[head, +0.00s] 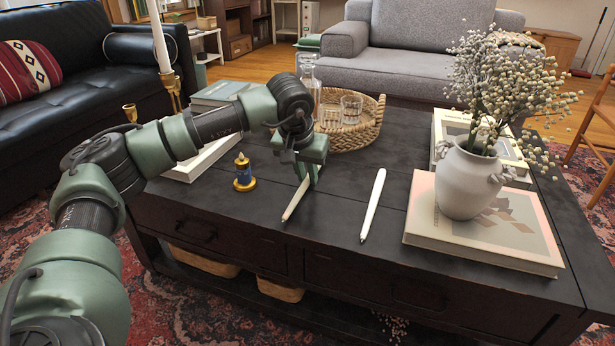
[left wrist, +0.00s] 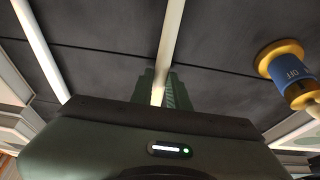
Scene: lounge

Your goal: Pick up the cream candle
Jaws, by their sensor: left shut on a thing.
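A slim cream candle (head: 296,199) slants down from my left gripper (head: 308,172), at the middle of the dark coffee table (head: 330,218). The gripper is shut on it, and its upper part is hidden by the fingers. I cannot tell whether its lower end touches the table. In the left wrist view the candle (left wrist: 170,40) runs between the fingers (left wrist: 162,88). A second, whitish candle (head: 373,205) lies on the table just to the right, apart from the gripper; it also shows in the left wrist view (left wrist: 40,50). My right gripper is out of view.
A blue and gold candlestick-like object (head: 244,172) stands left of the gripper. A wicker tray (head: 362,134) with glasses is behind it. A white vase (head: 468,182) of flowers stands on a book (head: 425,222) at right. A tall candle (head: 160,36) in a brass holder is at left.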

